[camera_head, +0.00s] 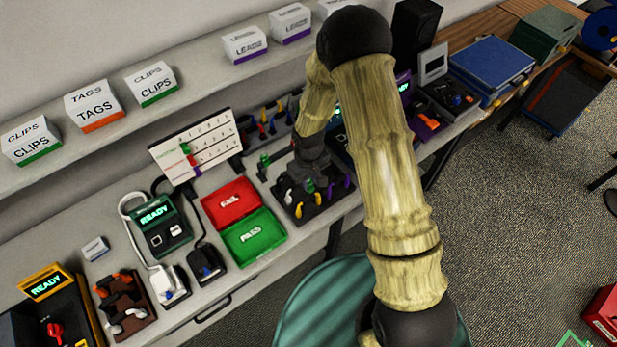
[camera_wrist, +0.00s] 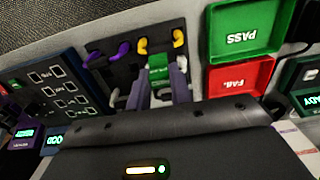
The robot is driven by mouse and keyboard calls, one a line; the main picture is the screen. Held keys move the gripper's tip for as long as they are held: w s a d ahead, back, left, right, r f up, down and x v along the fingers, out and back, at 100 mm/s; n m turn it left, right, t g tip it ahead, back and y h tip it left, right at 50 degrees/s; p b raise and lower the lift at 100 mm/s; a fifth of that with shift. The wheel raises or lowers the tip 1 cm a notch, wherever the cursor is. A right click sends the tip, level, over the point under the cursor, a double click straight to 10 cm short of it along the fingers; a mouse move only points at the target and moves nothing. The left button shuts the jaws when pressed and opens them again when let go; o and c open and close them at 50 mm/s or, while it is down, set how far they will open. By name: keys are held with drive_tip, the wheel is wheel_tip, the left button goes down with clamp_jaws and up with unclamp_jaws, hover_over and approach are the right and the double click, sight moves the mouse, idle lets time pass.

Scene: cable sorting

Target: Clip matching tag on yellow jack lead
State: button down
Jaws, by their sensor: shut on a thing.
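My gripper (camera_wrist: 159,78) is shut on a small green tag (camera_wrist: 158,64) and points at a dark lead rack. In the wrist view, two yellow leads (camera_wrist: 178,37) (camera_wrist: 142,47) sit at the rack's far side, just beyond the tag. Two purple leads (camera_wrist: 121,49) (camera_wrist: 95,57) lie to their left. In the head view, my gripper is over the rack (camera_head: 322,207), and yellow (camera_head: 300,209) and purple (camera_head: 347,181) lead ends show below it. Whether the tag touches a yellow lead cannot be told. Grey-white lead ends are partly hidden by my fingers.
A red FAIL tray (camera_head: 232,203) and a green PASS tray (camera_head: 254,237) lie left of the rack in the head view. A tester box with buttons (camera_wrist: 58,90) stands left in the wrist view. A white chart (camera_head: 196,147) and hanging leads stand behind.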

drive_tip(key=b, duration=0.3)
hover_over(308, 198)
drive_tip(key=shift+w+f, duration=0.1)
drive_tip(key=shift+f, duration=2.3)
drive_tip(key=shift+d, duration=0.1)
drive_tip(key=shift+b, duration=0.3)
drive_tip(key=shift+s+f, duration=0.15)
drive_tip(key=shift+s, duration=0.05)
drive_tip(key=shift+w+f+b, duration=0.1)
drive_tip(key=shift+f+b, duration=0.2)
drive_tip(key=shift+b, duration=0.15)
drive_tip(key=shift+w+f+b, duration=0.1)
drive_tip(key=shift+f+b, duration=0.25)
